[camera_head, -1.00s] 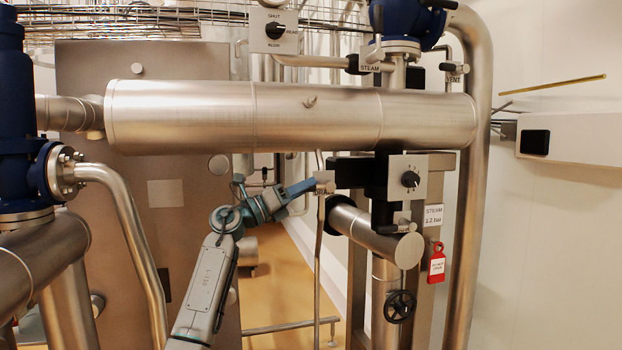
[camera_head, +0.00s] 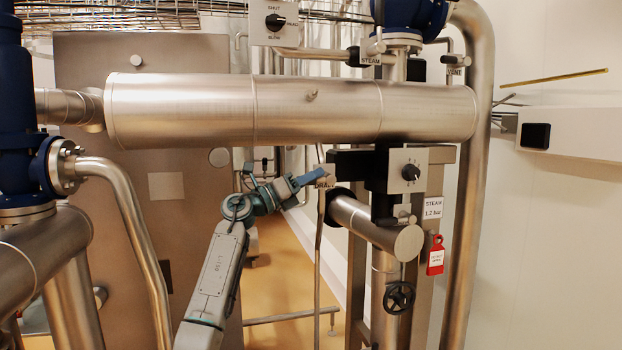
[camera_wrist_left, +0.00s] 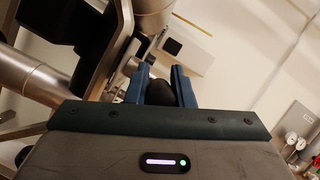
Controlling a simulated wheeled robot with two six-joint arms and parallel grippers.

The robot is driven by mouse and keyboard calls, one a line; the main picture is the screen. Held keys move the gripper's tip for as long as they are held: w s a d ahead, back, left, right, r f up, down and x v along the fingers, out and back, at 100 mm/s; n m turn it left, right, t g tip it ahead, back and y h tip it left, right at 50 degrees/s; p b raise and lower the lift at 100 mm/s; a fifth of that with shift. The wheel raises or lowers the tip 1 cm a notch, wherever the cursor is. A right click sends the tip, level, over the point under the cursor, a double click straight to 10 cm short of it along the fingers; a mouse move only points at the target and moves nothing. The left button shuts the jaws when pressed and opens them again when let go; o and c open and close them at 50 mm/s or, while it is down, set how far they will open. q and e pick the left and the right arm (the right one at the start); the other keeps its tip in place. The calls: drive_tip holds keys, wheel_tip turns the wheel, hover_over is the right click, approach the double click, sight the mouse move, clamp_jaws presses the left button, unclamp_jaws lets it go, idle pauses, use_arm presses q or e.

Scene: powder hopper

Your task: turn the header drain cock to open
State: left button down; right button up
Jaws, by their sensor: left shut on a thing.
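The header drain cock sits by the small DRAIN label (camera_head: 324,184), below the long steel header (camera_head: 290,110) in the head view. My left gripper (camera_head: 318,177) reaches it from the left, its blue fingers tilted slightly up to the right. In the left wrist view, the blue fingers stand on either side of a dark rounded handle (camera_wrist_left: 159,93) and are shut on it. The fingers hide most of the cock in the head view, so its turn angle cannot be read. My right gripper is not in view.
A black-backed box with a selector knob (camera_head: 410,173) is close to the right of the gripper. A capped steel pipe (camera_head: 378,225) and a black handwheel (camera_head: 398,297) lie below it. A red tag (camera_head: 435,256) hangs farther right.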

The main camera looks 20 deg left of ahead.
use_arm(q)
drive_tip(key=shift+w+d+r+m+g+y+p, duration=0.1)
drive_tip(key=shift+r+m+g+y+p, duration=0.45)
drive_tip(key=shift+p, duration=2.3)
drive_tip(key=g+y+p, duration=0.1)
drive_tip(key=p, duration=0.1)
drive_tip(key=r+g+y+p, duration=0.1)
drive_tip(key=p, duration=0.2)
drive_tip(key=shift+w+d+r, duration=0.1)
drive_tip(key=shift+d+r, duration=0.15)
drive_tip(key=shift+w+d+g+y+p, duration=0.1)
drive_tip(key=shift+d+g+y+p, duration=0.05)
drive_tip(key=shift+g+y+p, duration=0.7)
drive_tip(key=shift+p, duration=0.45)
drive_tip(key=c, duration=1.3)
unclamp_jaws()
drive_tip(key=shift+w, duration=0.1)
drive_tip(key=shift+o, duration=0.2)
